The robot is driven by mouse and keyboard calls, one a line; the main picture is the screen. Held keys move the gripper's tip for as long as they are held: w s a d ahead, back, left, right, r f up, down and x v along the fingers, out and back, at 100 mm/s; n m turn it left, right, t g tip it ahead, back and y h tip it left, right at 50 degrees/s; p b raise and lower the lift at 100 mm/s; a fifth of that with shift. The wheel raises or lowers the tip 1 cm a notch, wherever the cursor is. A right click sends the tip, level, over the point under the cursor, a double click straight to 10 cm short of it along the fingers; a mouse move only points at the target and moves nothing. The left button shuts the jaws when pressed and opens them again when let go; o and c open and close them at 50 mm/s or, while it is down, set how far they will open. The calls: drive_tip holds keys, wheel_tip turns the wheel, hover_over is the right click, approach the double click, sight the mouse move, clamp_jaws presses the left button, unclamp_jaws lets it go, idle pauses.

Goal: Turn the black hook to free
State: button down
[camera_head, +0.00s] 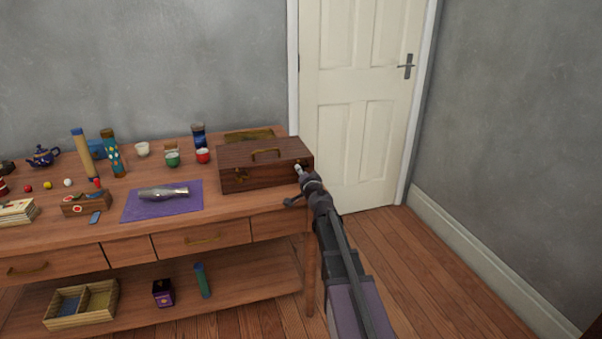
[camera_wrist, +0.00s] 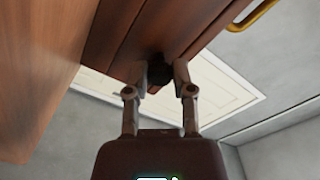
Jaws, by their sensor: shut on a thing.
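My gripper (camera_head: 299,170) is at the right end of the case's front. In the wrist view my gripper (camera_wrist: 161,72) has its fingertips on either side of a small black piece, the black hook (camera_wrist: 158,76), against the case's wooden face (camera_wrist: 130,38). My gripper is shut on this hook. The fingers hide part of it, and its angle cannot be told.
The table (camera_head: 215,207) holds a purple cloth (camera_head: 134,208) with a metallic object (camera_head: 163,192) on it, cups, a blue teapot (camera_head: 43,156) and tall cylinders left of the case. A white door (camera_head: 352,120) stands behind. Open floor lies to the right.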

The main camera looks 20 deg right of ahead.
drive_tip(key=shift+w+m, duration=0.15)
drive_tip(key=shift+m, duration=1.15)
drive_tip(key=shift+c, duration=2.4)
unclamp_jaws()
drive_tip(key=shift+s, duration=0.2)
drive_tip(key=s, duration=1.1)
drive_tip(key=shift+s, duration=0.4)
drive_tip(key=shift+a, duration=0.1)
